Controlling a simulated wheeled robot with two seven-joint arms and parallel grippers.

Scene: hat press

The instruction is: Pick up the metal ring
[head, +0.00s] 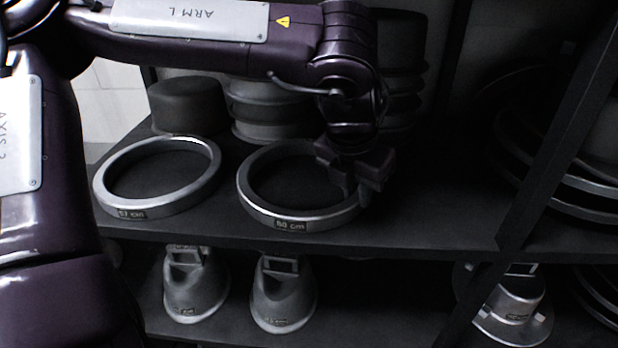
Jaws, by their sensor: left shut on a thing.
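Two metal rings lie on the dark shelf in the head view. The one at the left (112,199) has a label that seems to read 57 cm. The one in the middle (262,214) has a label that seems to read 60 cm. My left gripper (357,192) points down at the right side of the middle ring and is shut on its rim. The gripper hides that part of the rim. The ring looks level and at shelf height; I cannot tell whether it touches the shelf. My right gripper is not in view.
Dark round blocks (187,104) and stacked forms (262,110) stand behind the rings. A slanted shelf post (560,140) rises at the right, with large rings (570,200) behind it. Metal hat-shaped forms (284,295) stand on the lower shelf. The shelf right of the gripper is clear.

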